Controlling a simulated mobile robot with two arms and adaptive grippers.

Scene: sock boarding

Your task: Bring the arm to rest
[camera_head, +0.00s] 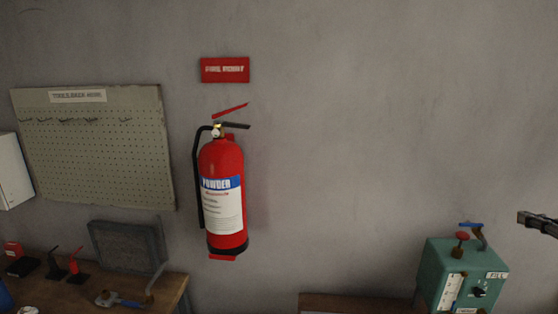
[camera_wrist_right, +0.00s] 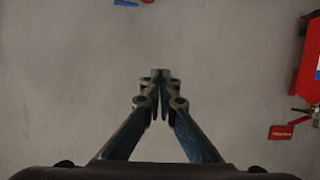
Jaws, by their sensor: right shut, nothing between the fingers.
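My right gripper (camera_head: 524,218) shows at the right edge of the head view, in front of the grey wall and above the green box. It also shows in the right wrist view (camera_wrist_right: 160,76), where its two fingers meet at the tips with nothing between them. Most of the right arm is outside the head view. My left gripper is in neither view.
A red fire extinguisher (camera_head: 222,190) hangs on the wall. A pegboard (camera_head: 95,150) is at the left above a wooden bench (camera_head: 170,288) with tools. A green box (camera_head: 460,270) with a red knob and blue lever stands at lower right. The wall between is bare.

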